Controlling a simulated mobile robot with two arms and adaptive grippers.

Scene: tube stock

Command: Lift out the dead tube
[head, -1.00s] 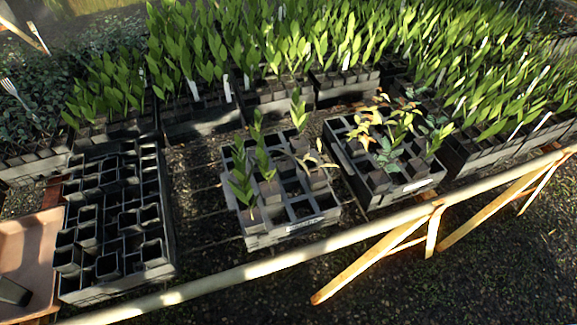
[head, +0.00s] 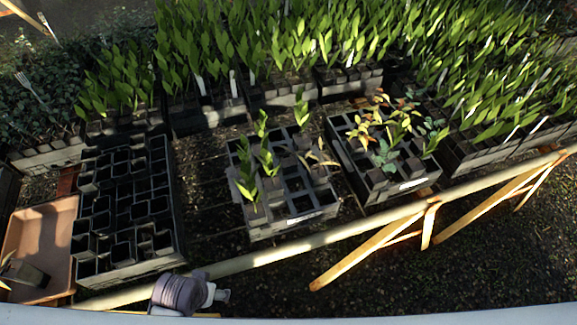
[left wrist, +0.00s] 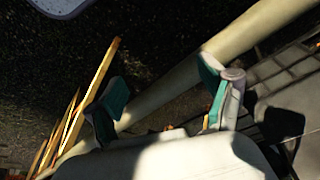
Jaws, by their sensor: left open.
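In the head view, a withered brown plant (head: 316,157) stands in a tube at the back right of the middle tray (head: 292,228). Several leafy green plants, such as one at the front left (head: 248,183), share this tray among empty cells. My left gripper (head: 217,295) is low in the head view, on the near side of the rail and well apart from the tray. In the left wrist view its teal-padded fingers (left wrist: 163,95) are spread with nothing held between them. The withered plant is not visible there. My right gripper is not in view.
A tray of mixed plants (head: 400,188) stands right. Dense green stock fills the back.

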